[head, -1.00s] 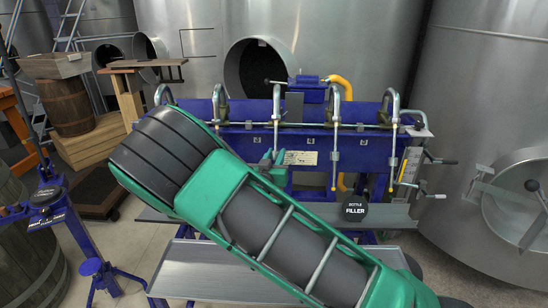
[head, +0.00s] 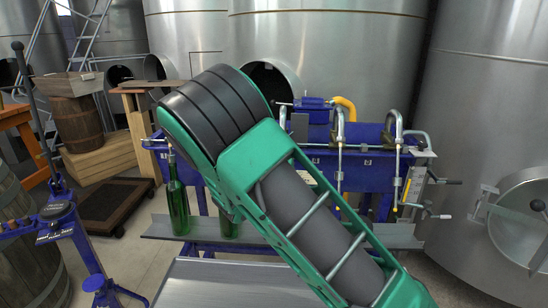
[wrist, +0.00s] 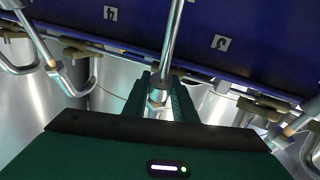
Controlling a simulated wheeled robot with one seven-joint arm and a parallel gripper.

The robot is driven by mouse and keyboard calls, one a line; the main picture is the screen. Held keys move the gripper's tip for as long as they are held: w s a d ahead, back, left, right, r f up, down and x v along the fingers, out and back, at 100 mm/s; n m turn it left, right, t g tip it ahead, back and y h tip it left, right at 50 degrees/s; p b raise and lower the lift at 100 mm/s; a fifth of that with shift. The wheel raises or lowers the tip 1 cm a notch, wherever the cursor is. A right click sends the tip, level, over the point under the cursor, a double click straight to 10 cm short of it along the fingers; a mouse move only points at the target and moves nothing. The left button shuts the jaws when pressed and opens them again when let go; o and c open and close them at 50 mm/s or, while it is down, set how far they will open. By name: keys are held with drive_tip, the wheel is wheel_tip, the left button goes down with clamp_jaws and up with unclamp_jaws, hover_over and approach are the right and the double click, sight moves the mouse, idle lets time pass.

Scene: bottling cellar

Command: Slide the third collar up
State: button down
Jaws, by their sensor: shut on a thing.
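In the wrist view, my gripper (wrist: 158,84) has its two green fingers closed around a steel spout tube (wrist: 172,42). A small metal collar (wrist: 157,97) on that tube sits between the fingers, and they are shut on it. Number plates on the blue filler body (wrist: 265,50) show on both sides of the tube; I cannot read them surely. In the head view, the blue filler (head: 362,165) stands behind my arm, which hides my gripper and the held collar. Two curved spouts (head: 340,130) (head: 397,135) show to the right of my arm.
Two green bottles (head: 178,205) (head: 229,224) stand on the filler's grey shelf (head: 160,228), left of my arm. Neighbouring spouts (wrist: 78,82) flank my gripper closely. A blue hand-lever stand (head: 65,222) is at the left, and steel tanks (head: 480,110) stand behind.

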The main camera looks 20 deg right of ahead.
drive_tip(key=shift+w+a+r, duration=0.1)
drive_tip(key=shift+w+r, duration=0.05)
drive_tip(key=shift+r, duration=0.05)
drive_tip(key=c, duration=1.4)
unclamp_jaws()
drive_tip(key=shift+c, duration=0.2)
drive_tip(key=shift+f, duration=0.1)
drive_tip(key=shift+s+a, duration=0.1)
drive_tip(key=shift+s, duration=0.15)
drive_tip(key=v, duration=1)
drive_tip(key=shift+a, duration=0.15)
